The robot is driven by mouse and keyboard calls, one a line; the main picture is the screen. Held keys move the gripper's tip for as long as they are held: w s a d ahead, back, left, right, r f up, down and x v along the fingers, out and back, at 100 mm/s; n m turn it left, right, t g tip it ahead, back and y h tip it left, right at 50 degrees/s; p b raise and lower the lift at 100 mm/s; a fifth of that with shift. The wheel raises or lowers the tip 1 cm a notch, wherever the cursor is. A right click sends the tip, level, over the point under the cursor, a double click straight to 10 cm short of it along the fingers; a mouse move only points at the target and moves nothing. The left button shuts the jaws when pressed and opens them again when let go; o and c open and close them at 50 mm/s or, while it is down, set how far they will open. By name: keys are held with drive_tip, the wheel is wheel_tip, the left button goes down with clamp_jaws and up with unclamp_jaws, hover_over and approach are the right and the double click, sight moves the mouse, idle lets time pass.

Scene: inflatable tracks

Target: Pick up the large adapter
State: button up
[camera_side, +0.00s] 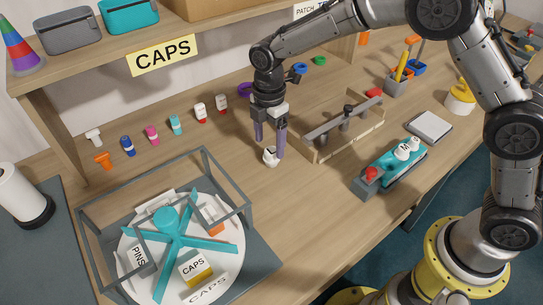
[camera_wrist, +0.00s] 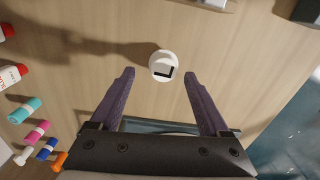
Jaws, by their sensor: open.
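The large adapter (camera_side: 270,158) is a small white piece standing on the wooden bench. In the wrist view it is a white round piece (camera_wrist: 159,57) with a dark L-shaped mark on top. My gripper (camera_side: 269,145) is open, with its purple fingers pointing down above the adapter. In the wrist view the adapter shows just beyond the gap between the fingertips (camera_wrist: 159,75), and nothing is held. Two similar white pieces, one marked M, sit on a teal holder (camera_side: 375,170) at the right.
A wooden frame with a grey bar (camera_side: 335,124) stands close to the right of my gripper. A grey wire frame (camera_side: 90,232) surrounds a round white tray at the front left. Several small coloured tubes (camera_side: 152,135) stand behind left. Bench around the adapter is clear.

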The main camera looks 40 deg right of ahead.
sight(272, 151)
drive_tip(key=f, duration=0.3)
drive_tip(key=shift+s+d+f, duration=0.2)
drive_tip(key=shift+s+f, duration=0.1)
drive_tip(key=shift+f, duration=0.7)
drive_tip(key=shift+c, duration=0.3)
clamp_jaws()
